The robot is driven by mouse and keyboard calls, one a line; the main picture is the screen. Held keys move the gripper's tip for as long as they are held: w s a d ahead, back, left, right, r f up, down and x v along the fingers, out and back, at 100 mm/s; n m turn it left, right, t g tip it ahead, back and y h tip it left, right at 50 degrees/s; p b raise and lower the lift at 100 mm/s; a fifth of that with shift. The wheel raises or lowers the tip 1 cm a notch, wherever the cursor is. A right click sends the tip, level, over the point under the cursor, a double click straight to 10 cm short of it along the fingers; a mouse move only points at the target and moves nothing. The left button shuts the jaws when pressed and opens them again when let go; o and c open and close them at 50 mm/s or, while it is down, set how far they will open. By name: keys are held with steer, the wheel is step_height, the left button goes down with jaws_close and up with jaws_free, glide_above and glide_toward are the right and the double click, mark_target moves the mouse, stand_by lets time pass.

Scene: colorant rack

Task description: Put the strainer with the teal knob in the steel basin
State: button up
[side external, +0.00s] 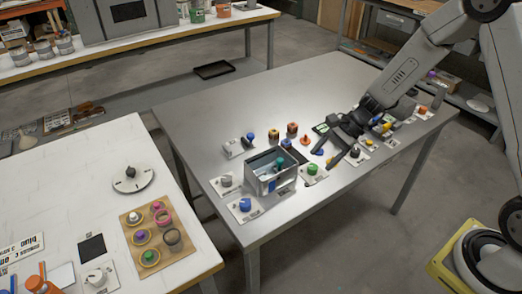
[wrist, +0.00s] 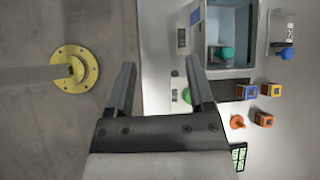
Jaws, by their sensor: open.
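The steel basin (side external: 258,182) is an open box on the grey table; it also shows in the wrist view (wrist: 207,29). The strainer with the teal knob (side external: 279,163) is inside the basin, its knob near one end wall; the knob also shows in the wrist view (wrist: 226,53). The strainer's lower part is mostly hidden by the walls. My gripper (side external: 331,150) is open and empty, to the right of the basin and apart from it. In the wrist view my open fingers (wrist: 160,68) span the table's edge, with nothing between them.
A green-knobbed piece (side external: 313,169) stands between basin and gripper. Small blocks (side external: 292,129) and an orange peg (side external: 305,140) lie behind. More small items sit under my arm. The table's far left is clear.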

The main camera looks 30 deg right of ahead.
steer(key=s+r+n+h, duration=0.2)
steer(key=s+n+h, duration=0.2)
steer(key=s+n, duration=0.2)
steer(key=s+r+n+h, duration=0.3)
steer(key=s+n, duration=0.3)
steer(key=n, duration=0.4)
steer(key=shift+s+d+r+t+h, duration=0.35)
steer(key=shift+d+t+h, duration=0.05)
steer(key=shift+h, duration=0.1)
